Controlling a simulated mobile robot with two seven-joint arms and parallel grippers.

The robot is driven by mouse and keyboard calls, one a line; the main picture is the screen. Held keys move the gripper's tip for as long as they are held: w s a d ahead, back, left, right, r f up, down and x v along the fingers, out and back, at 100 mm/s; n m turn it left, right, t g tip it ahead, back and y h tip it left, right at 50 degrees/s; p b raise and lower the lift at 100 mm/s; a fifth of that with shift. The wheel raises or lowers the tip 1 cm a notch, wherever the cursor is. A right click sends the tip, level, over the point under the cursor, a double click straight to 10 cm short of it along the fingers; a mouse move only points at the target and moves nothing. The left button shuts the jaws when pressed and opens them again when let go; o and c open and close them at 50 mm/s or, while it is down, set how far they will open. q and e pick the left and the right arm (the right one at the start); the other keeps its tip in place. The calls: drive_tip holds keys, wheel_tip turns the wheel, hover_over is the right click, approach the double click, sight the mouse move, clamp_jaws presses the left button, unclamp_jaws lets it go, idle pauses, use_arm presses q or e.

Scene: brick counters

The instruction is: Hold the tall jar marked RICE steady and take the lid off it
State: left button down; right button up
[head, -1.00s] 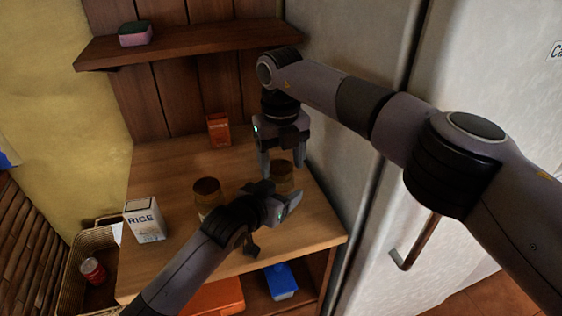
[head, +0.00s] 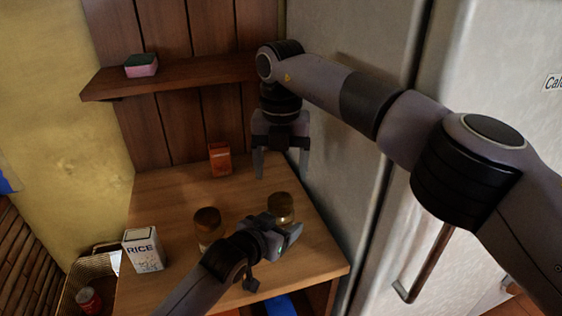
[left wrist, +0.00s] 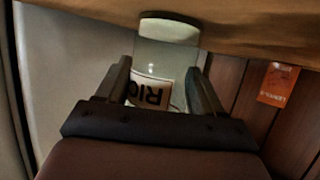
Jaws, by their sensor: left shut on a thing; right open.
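The tall glass jar (head: 281,209) with a brownish lid stands on the counter near the fridge. My left gripper (head: 288,236) is shut on its body. The left wrist view is upside down; there the jar (left wrist: 165,55) shows a pale label with part of the word RICE between the fingers (left wrist: 167,88). The jar's base is against the counter; its lid is hidden in that view. In the head view the lid (head: 281,199) looks to be on the jar. My right gripper (head: 282,174) is open and empty, pointing down above the jar, apart from it.
A second brown-lidded jar (head: 207,222) stands left of the held jar, near my left wrist. A white RICE carton (head: 142,250) stands farther left. An orange box (head: 220,160) is at the back. A shelf (head: 180,78) with a sponge is above; the fridge (head: 345,190) stands close right.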

sight(281, 200)
wheel_tip(281, 200, down, 7)
drive_tip(key=shift+f, duration=0.1)
idle(0.4)
drive_tip(key=c, duration=1.1)
drive_tip(key=shift+o, duration=0.2)
drive_tip(key=shift+d+n, duration=0.1)
drive_tip(key=shift+n, duration=1.6)
drive_tip(key=o, duration=1.2)
drive_tip(key=shift+c, duration=0.2)
